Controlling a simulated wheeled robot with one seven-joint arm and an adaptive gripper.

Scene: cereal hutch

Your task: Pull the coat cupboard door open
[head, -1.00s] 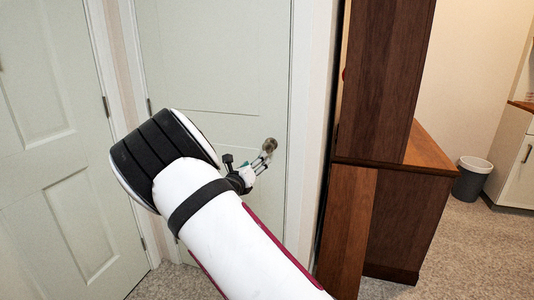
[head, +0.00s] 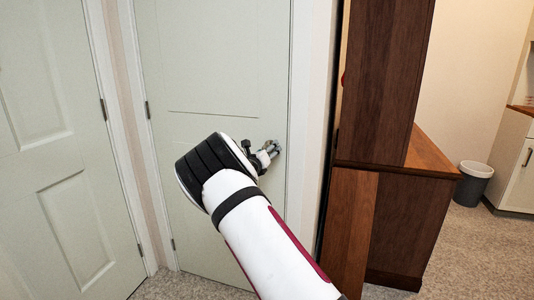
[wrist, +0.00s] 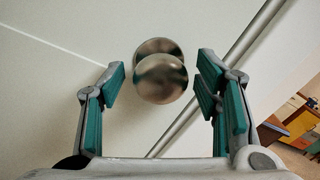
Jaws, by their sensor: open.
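The coat cupboard door (head: 215,75) is a pale flat panel in the middle of the head view, and it looks shut in its frame. Its round metal knob (wrist: 160,78) sits near the middle of the wrist view, close to the door's edge. My gripper (head: 273,149) is at the knob, whose outline is mostly hidden by the fingers in the head view. In the wrist view my gripper (wrist: 160,82) is open, with one teal-padded finger on each side of the knob. Gaps show between the pads and the knob.
Another pale panelled door (head: 60,150) stands to the left. A dark wooden hutch (head: 385,90) stands close to the right of the door frame. A grey bin (head: 473,184) and a white cabinet (head: 513,165) are farther right. Speckled floor shows below.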

